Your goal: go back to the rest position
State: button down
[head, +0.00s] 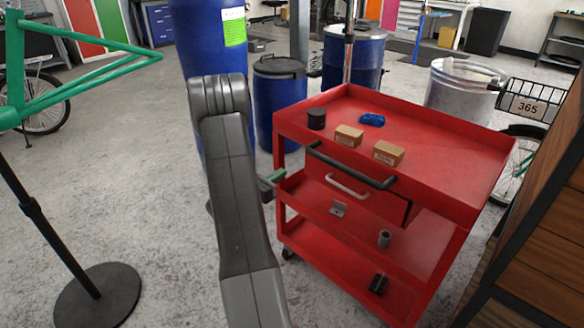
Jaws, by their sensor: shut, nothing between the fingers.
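My arm rises in the middle of the head view and bends at its elbow near the top. My gripper (272,178) shows only in part, as a small green and dark piece sticking out to the right from behind my arm. It is shut and holds nothing that I can see. It appears just left of the red cart (462,172) in the picture; I cannot tell how far apart they are. The rest of the gripper and wrist is hidden behind my arm.
The cart carries two cardboard boxes (348,136) (388,153), a black cylinder (316,119) and a blue item (372,120). Blue barrels (280,105) stand behind. A green bike frame (85,78) on a stand (98,297) is left. Floor between stand and arm is clear.

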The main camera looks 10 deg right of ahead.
aim_at(308, 157)
jog(key=shift+v, duration=1.55)
jog(key=x, duration=1.3)
jog(key=shift+w+d, duration=0.25)
jog(key=shift+d, duration=0.05)
jog(key=shift+s+a, duration=0.1)
jog(key=shift+s, duration=0.05)
